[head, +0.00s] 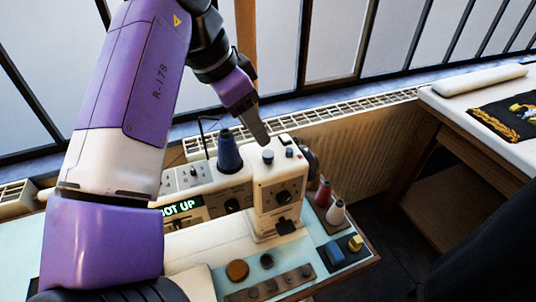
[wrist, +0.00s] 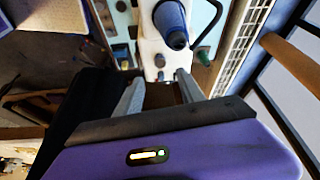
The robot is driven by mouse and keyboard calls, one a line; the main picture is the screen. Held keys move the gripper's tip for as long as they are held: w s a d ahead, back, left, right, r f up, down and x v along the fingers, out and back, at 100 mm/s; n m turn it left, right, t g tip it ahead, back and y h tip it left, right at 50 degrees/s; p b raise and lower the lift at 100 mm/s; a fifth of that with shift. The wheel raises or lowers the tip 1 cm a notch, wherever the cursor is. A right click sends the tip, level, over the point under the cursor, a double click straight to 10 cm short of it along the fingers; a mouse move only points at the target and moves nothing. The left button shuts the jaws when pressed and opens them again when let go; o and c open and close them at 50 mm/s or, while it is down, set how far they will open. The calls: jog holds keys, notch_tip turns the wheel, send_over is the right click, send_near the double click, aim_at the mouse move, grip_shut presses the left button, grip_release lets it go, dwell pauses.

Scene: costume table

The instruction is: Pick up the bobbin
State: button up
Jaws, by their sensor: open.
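My gripper (head: 260,137) points down from above, close over the machine head. In the wrist view my gripper (wrist: 160,80) is open, with its two grey fingers apart and nothing held between them.
A tall blue thread cone (head: 229,153) stands left of the gripper, near a thin black wire guide (head: 205,128). A brown disc (head: 237,270) and a strip with several round pieces (head: 270,286) lie in front. Red (head: 324,193) and white (head: 336,212) spools stand right. A radiator (head: 345,130) is behind.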

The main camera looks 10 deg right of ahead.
aim_at(270, 156)
jog(key=shift+p+x, duration=0.5)
jog(key=shift+x, duration=3.3)
jog(key=shift+a+f, duration=0.1)
jog(key=shift+a, duration=0.05)
grip_shut()
